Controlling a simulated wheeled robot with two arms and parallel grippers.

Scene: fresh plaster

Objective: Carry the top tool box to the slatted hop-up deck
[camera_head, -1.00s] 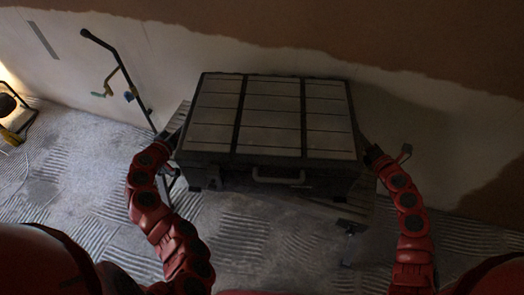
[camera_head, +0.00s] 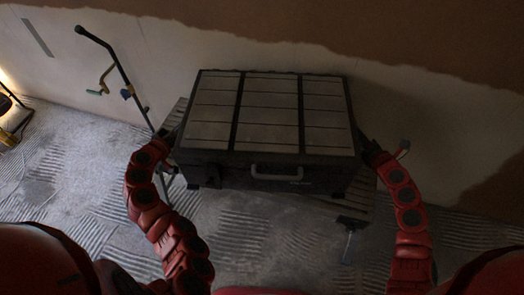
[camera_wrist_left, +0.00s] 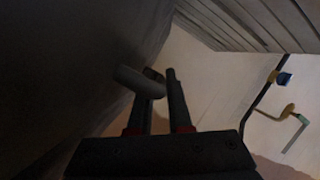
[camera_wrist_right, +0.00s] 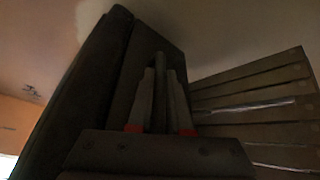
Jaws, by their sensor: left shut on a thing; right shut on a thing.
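The tool box (camera_head: 270,128), dark with pale panels on its lid and a handle on its front, is level over the slatted hop-up deck (camera_head: 354,203). The deck's slats show past the box's left and right sides; the box hides its middle. I cannot tell whether the box touches the deck. My left gripper (camera_head: 170,138) is shut on the box's left side, at a grey side grip (camera_wrist_left: 140,82) in the left wrist view. My right gripper (camera_head: 371,152) is shut on its right side. The right wrist view shows its fingers (camera_wrist_right: 160,75) on a bar, with deck slats (camera_wrist_right: 250,95) beside.
A black pole with a crank (camera_head: 118,68) leans left of the deck. A yellow-and-black item (camera_head: 12,125) stands at the far left. The plastered wall (camera_head: 300,55) is close behind the box.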

